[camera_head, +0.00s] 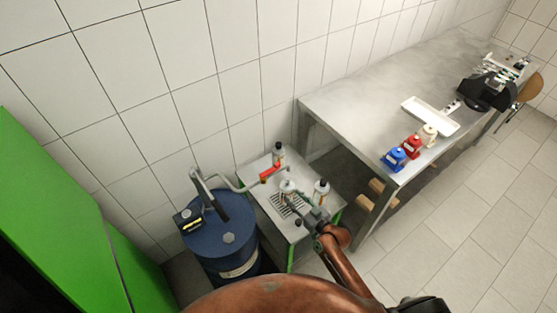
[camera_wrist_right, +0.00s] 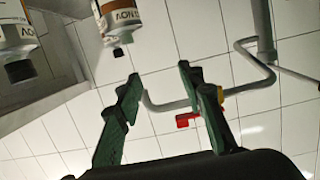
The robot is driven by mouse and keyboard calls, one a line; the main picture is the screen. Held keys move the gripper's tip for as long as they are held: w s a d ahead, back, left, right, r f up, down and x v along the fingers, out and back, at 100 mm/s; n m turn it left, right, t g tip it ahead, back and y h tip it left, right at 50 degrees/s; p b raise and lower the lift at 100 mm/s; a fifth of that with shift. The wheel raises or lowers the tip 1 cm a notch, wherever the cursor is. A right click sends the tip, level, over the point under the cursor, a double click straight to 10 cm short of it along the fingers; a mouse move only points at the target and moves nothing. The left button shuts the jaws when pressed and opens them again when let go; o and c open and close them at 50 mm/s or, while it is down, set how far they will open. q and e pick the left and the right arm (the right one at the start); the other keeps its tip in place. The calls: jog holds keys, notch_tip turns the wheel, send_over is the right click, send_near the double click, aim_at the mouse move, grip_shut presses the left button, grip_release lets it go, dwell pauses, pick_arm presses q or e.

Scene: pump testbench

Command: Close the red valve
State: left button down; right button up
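The red valve (camera_head: 268,173) sits on a grey pipe (camera_head: 240,186) above the small metal bench. In the right wrist view its red handle (camera_wrist_right: 187,119) shows beyond the fingers, beside the finger on the right of the picture, with a bit of yellow near it. My right gripper (camera_head: 303,206) is over the small bench, in front of the valve and apart from it. In the right wrist view its two green fingers (camera_wrist_right: 159,72) are spread with nothing held between them. My left gripper is not in view.
Bottles (camera_head: 279,152) (camera_head: 321,190) stand on the small bench (camera_head: 252,178) near my right gripper. A blue drum (camera_head: 215,240) with a pump stands left of it. A long metal table (camera_head: 350,100) holds a white tray (camera_head: 430,115) and several small coloured containers.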

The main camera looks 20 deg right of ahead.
aim_at(279, 165)
jog(key=w+a+r+t+y+p, duration=0.15)
jog(key=w+r, duration=0.25)
jog(key=r, duration=0.8)
jog(key=shift+t, duration=0.45)
jog(key=shift+x, duration=3.55)
jog(key=shift+a+f, duration=0.15)
jog(key=shift+a, duration=0.05)
jog(key=shift+c, duration=0.4)
grip_shut()
